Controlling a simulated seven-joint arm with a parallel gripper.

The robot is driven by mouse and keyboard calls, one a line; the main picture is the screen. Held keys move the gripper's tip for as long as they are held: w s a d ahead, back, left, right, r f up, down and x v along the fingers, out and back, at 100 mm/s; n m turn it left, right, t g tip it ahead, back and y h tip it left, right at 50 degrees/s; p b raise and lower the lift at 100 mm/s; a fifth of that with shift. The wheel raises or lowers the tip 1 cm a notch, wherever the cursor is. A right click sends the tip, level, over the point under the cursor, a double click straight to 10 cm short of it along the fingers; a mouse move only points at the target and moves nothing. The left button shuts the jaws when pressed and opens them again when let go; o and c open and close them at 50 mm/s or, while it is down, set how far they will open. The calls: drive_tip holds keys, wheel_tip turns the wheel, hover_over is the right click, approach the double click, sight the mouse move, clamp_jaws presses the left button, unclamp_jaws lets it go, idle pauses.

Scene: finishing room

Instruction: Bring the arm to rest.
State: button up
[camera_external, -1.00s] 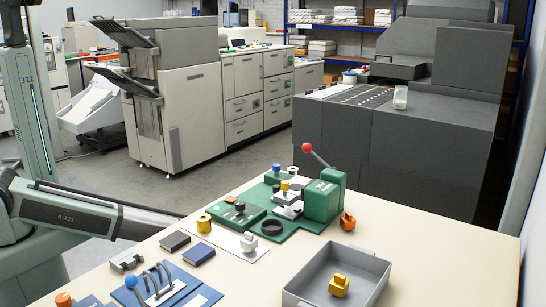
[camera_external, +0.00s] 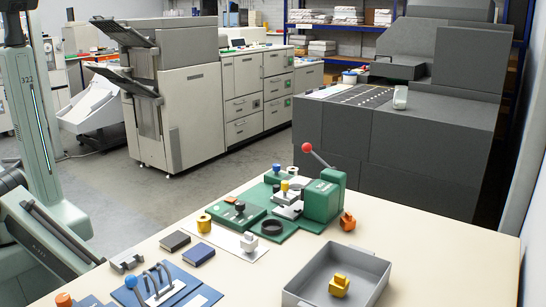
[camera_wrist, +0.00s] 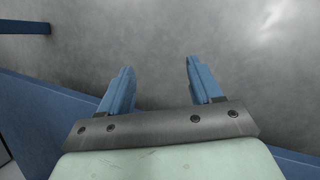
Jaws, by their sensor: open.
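My gripper (camera_wrist: 158,88) shows in the wrist view with its two blue fingers spread apart and nothing between them. Beyond the fingers is bare grey floor. In the external view my arm is at the left edge, left of the table (camera_external: 440,250), and the gripper itself cannot be made out there.
Large machines stand behind.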

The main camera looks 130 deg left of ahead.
drive_tip(key=s+d+r+m+g+y, duration=0.1)
drive_tip(key=s+d+r+g, duration=0.15)
drive_tip(key=s+d, duration=0.8)
drive_tip(key=s+d+r+m+y, duration=0.2)
drive_tip(key=s+d+r, duration=0.6)
drive_tip(key=s, duration=0.3)
drive_tip(key=shift+d+r+g+y, duration=0.2)
drive_tip(key=shift+r+g+y, duration=0.1)
drive_tip(key=shift+r+g, duration=0.2)
drive_tip(key=shift+s, duration=0.1)
